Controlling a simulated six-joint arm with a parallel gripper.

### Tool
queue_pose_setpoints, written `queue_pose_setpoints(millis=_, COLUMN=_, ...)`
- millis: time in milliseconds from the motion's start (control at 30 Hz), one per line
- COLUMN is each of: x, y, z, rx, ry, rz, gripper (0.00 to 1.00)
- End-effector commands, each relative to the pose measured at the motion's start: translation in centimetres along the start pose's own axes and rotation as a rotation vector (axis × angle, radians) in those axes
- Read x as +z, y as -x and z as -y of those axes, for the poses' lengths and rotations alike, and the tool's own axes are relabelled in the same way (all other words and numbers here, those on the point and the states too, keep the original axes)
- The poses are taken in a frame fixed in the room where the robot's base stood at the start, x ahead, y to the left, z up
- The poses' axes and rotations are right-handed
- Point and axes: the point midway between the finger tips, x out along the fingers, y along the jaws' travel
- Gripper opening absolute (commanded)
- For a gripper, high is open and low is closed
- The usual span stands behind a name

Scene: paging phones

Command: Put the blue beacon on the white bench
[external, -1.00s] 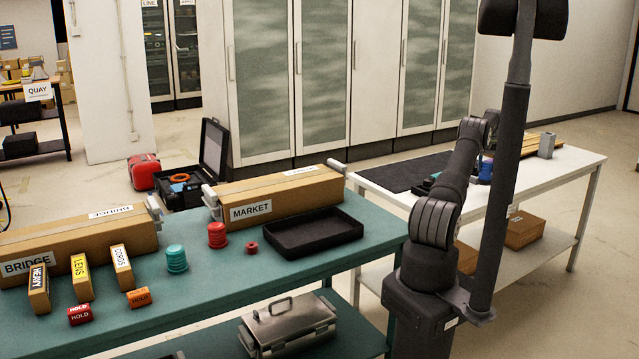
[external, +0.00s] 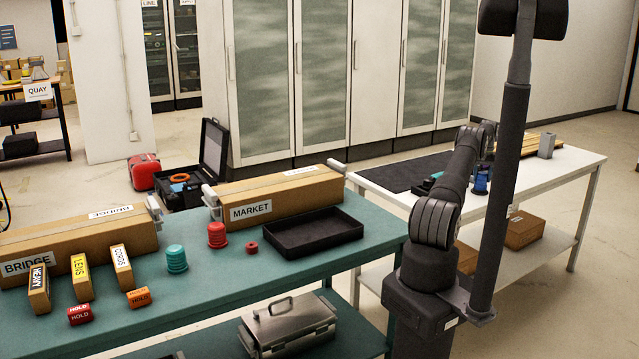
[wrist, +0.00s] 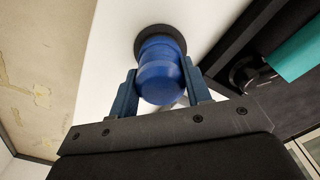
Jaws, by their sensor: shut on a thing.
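The blue beacon (wrist: 160,68) has a rounded blue body and a dark round base. In the wrist view it stands out over the white bench top (wrist: 112,45), between the two fingers of my gripper (wrist: 160,82), which is shut on it. In the external view the beacon (external: 481,183) is upright at the near part of the white bench (external: 565,165), partly hidden by my arm. I cannot tell whether its base touches the bench top.
A dark mat (external: 405,174) covers the bench's left part, with a dark item with a teal part (external: 428,184) near the beacon. A grey block (external: 546,146) and wooden planks (external: 530,143) are farther right. The green table (external: 205,290) holds boxes and a black tray (external: 315,232).

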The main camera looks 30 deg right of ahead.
Motion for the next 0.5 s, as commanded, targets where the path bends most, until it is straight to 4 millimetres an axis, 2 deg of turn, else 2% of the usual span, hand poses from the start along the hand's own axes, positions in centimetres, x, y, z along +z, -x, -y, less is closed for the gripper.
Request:
queue_pose_setpoints(millis=33, x=0.01, y=-0.07, z=0.00, rx=0.000, ry=0.000, rz=0.001, gripper=0.50)
queue_pose_setpoints(millis=100, x=0.01, y=-0.06, z=0.00, rx=0.000, ry=0.000, rz=0.001, gripper=0.64)
queue_pose_setpoints(millis=133, x=0.02, y=-0.06, z=0.00, rx=0.000, ry=0.000, rz=0.001, gripper=0.66)
queue_pose_setpoints(millis=367, x=0.01, y=-0.02, z=0.00, rx=0.000, ry=0.000, rz=0.001, gripper=0.66)
queue_pose_setpoints(millis=500, x=-0.03, y=0.84, z=-0.01, rx=0.000, ry=0.000, rz=-0.001, gripper=0.66)
